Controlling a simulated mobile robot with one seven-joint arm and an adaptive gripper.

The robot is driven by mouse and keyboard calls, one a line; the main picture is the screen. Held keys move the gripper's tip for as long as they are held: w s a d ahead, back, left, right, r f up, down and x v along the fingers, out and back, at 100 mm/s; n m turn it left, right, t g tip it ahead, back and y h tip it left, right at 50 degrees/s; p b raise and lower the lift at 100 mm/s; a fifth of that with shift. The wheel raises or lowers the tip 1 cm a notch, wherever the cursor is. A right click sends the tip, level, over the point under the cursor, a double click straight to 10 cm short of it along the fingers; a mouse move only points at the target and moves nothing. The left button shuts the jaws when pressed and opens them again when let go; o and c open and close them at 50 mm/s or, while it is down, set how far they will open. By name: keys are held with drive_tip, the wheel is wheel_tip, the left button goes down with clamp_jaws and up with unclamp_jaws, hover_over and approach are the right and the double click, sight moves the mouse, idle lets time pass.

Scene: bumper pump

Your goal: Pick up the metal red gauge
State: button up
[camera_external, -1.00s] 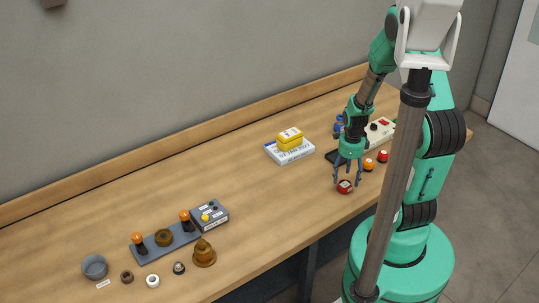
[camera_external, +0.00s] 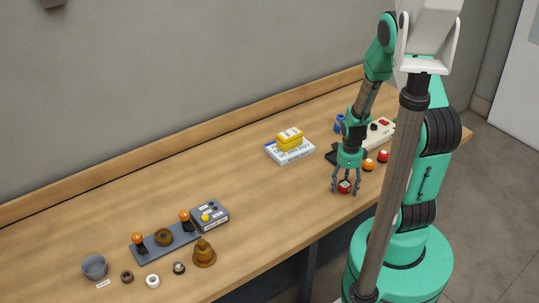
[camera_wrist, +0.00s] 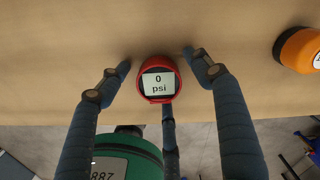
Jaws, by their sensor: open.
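The red gauge (camera_external: 344,187) lies on the wooden table near its front edge, in the right half of the outside view. In the wrist view the red gauge (camera_wrist: 158,79) shows a pale face reading "0 psi". My gripper (camera_external: 345,186) points down over the gauge with its fingers spread around it. In the wrist view my gripper (camera_wrist: 159,70) is open, with a finger on each side of the gauge and a third below it. Gaps show between the two side fingers and the gauge. Whether the third finger touches it I cannot tell.
An orange-topped item (camera_wrist: 299,49) stands close to the right; a red-topped item (camera_external: 383,155) is behind it. Yellow boxes (camera_external: 289,139) lie on a white box further back. The table (camera_external: 265,205) left of the gauge is clear. Several pump parts stand far left.

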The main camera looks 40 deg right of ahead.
sight(341, 183)
drive_tip(key=c, duration=1.4)
drive_tip(key=shift+o, duration=0.2)
drive_tip(key=shift+r, duration=0.1)
drive_tip(key=shift+r, duration=0.5)
drive_tip(key=r, duration=0.2)
drive_tip(key=shift+s+a+r+p, duration=0.15)
drive_tip(key=shift+s+r+p, duration=0.15)
drive_tip(key=shift+s+p, duration=0.1)
drive_tip(key=s+a, duration=0.3)
drive_tip(key=s, duration=0.4)
drive_tip(key=s+a+r+p, duration=0.1)
drive_tip(key=s+a, duration=0.1)
drive_tip(key=s, duration=0.5)
drive_tip(key=shift+a, duration=0.4)
drive_tip(key=shift+r, duration=0.1)
